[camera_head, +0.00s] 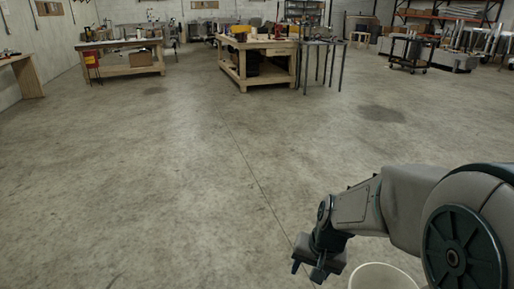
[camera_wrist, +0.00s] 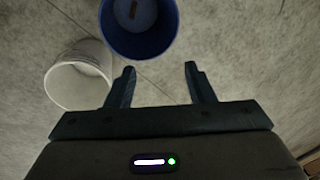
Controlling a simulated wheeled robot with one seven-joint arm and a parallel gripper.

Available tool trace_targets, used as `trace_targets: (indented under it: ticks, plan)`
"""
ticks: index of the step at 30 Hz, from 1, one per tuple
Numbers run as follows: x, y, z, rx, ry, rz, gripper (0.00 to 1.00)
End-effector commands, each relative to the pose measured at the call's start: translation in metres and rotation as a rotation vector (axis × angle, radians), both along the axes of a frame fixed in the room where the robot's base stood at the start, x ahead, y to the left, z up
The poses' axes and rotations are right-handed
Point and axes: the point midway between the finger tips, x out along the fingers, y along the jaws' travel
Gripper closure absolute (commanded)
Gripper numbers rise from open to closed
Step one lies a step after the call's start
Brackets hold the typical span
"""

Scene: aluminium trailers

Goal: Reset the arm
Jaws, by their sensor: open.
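My arm reaches in from the right in the head view, bent downward. My gripper (camera_head: 317,272) hangs low over the floor at the bottom. In the wrist view my gripper (camera_wrist: 160,80) shows two dark fingers spread apart with nothing between them. The head view shows a white bucket's rim (camera_head: 381,277) just right of my gripper, partly cut off by the frame. The blue bucket does not show there.
The concrete floor (camera_head: 170,180) ahead is wide and clear. A wooden workbench (camera_head: 258,65) stands at the back middle, another workbench (camera_head: 125,62) at the back left. A dark cart (camera_head: 408,52) stands at the back right. A wooden table (camera_head: 25,75) is at the left edge.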

Motion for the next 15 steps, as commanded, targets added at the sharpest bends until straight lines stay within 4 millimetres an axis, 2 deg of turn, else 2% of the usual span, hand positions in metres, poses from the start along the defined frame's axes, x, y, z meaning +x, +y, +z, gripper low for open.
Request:
trace_targets:
  ticks: [1, 6, 9, 12, 15]
  plan:
    - [-0.008, -0.001, 0.038, -0.006, -0.025, 0.030, 0.51]
    - [-0.037, -0.009, 0.112, -0.063, -0.085, 0.140, 0.51]
    - [-0.055, -0.014, 0.147, -0.109, -0.114, 0.196, 0.51]
    - [-0.069, -0.019, 0.173, -0.152, -0.136, 0.234, 0.51]
    - [-0.079, -0.023, 0.188, -0.186, -0.148, 0.259, 0.51]
